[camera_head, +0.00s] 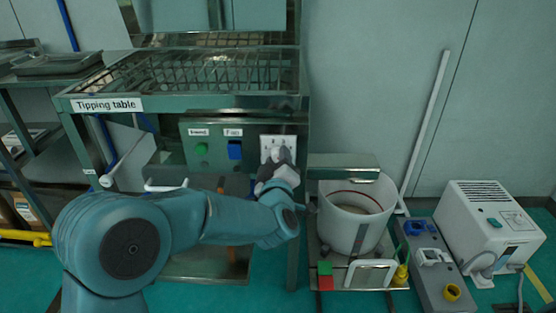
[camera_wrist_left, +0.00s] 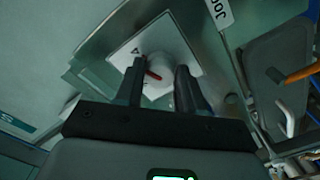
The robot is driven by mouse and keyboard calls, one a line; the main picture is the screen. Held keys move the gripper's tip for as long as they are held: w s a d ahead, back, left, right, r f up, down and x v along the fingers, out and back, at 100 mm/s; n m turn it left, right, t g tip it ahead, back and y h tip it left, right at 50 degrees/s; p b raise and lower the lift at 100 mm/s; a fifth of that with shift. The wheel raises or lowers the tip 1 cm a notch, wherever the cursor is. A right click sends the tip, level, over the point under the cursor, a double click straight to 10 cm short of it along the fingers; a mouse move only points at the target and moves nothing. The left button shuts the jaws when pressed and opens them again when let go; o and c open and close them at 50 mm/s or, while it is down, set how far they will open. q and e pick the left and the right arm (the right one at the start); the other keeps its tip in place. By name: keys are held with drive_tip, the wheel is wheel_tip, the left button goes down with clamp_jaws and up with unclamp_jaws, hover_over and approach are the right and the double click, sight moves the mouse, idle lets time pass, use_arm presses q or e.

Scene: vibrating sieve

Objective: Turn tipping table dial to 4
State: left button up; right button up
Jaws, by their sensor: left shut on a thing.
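The tipping table (camera_head: 180,105) stands at the centre left of the head view, with a "Tipping table" label on its front edge. Its dial (camera_head: 283,152) sits on a white plate at the right of the control panel. My left gripper (camera_head: 279,170) reaches the dial from below and partly hides it. In the left wrist view, the white dial (camera_wrist_left: 165,62) with a red pointer lies between the two dark fingers of my left gripper (camera_wrist_left: 159,78), which is shut on it. The number at the pointer is not readable. My right gripper is not in view.
A green button (camera_head: 201,148) and a blue switch (camera_head: 235,150) are left of the dial. A white drum (camera_head: 352,230) stands to the right, with a grey control box (camera_head: 440,270) and a white machine (camera_head: 490,230) beyond. A shelf with trays (camera_head: 60,64) is at the left.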

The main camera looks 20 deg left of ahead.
use_arm(q)
drive_tip(key=o, duration=1)
drive_tip(key=shift+o, duration=0.2)
drive_tip(key=p+v, duration=0.1)
drive_tip(key=v, duration=1.5)
drive_tip(key=shift+s+p, duration=0.15)
drive_tip(key=shift+p, duration=0.2)
